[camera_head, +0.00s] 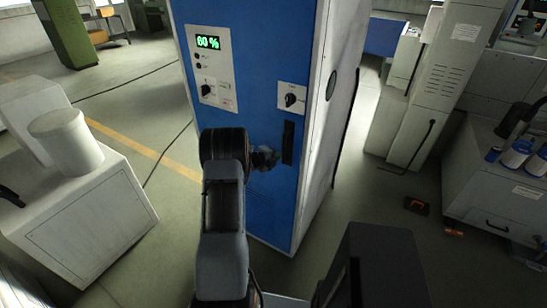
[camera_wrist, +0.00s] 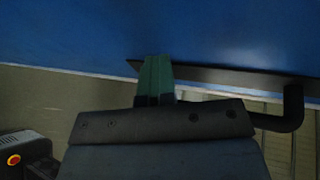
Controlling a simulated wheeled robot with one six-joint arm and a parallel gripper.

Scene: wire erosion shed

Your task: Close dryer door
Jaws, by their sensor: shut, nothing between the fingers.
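The dryer is a tall blue-fronted cabinet (camera_head: 262,205) with a white side, a green "60 %" display and control knobs. A dark vertical handle (camera_head: 288,143) is on its front near the right edge. I cannot tell whether the door stands ajar. My gripper (camera_head: 272,157) is just left of the handle, close to the blue front. In the wrist view, my gripper's green fingers (camera_wrist: 155,78) are together and empty. They point at the blue panel (camera_wrist: 210,35), overlapping the black handle bar (camera_wrist: 225,76); contact cannot be told.
A white cabinet with a cylinder on top (camera_head: 75,215) stands at the left. A grey machine (camera_head: 450,65) and a workbench with blue-labelled containers (camera_head: 500,190) are at the right. A small orange-black object (camera_head: 416,205) lies on the floor. Floor is open between dryer and bench.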

